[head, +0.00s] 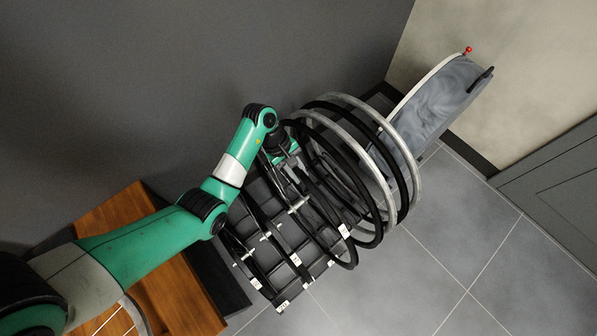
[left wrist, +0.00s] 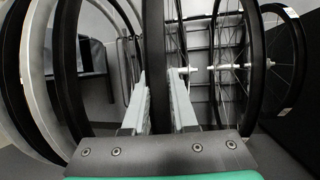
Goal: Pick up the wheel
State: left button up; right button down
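Several wheels stand side by side in a dark rack (head: 262,215). Some have black rims and some have grey rims. My left gripper (head: 287,153) is at the upper edge of the row in the head view, among the black wheels. In the left wrist view, the two pale fingers of my left gripper (left wrist: 158,105) straddle the black tyre of one wheel (left wrist: 154,45), one on each side. The tyre nearly fills the space between them; I cannot tell whether they press on it. My right gripper is not in view.
Neighbouring wheels stand close on both sides, such as a black-tyred spoked wheel (left wrist: 253,60) and a grey rim (left wrist: 32,80). A wooden bench (head: 165,290) is at the lower left. A grey curved panel (head: 435,100) stands beyond the rack. Tiled floor (head: 470,260) is clear at the right.

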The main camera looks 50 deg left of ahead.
pick_arm(q)
grip_shut()
jog(key=shift+r, duration=0.1)
dwell(0.9)
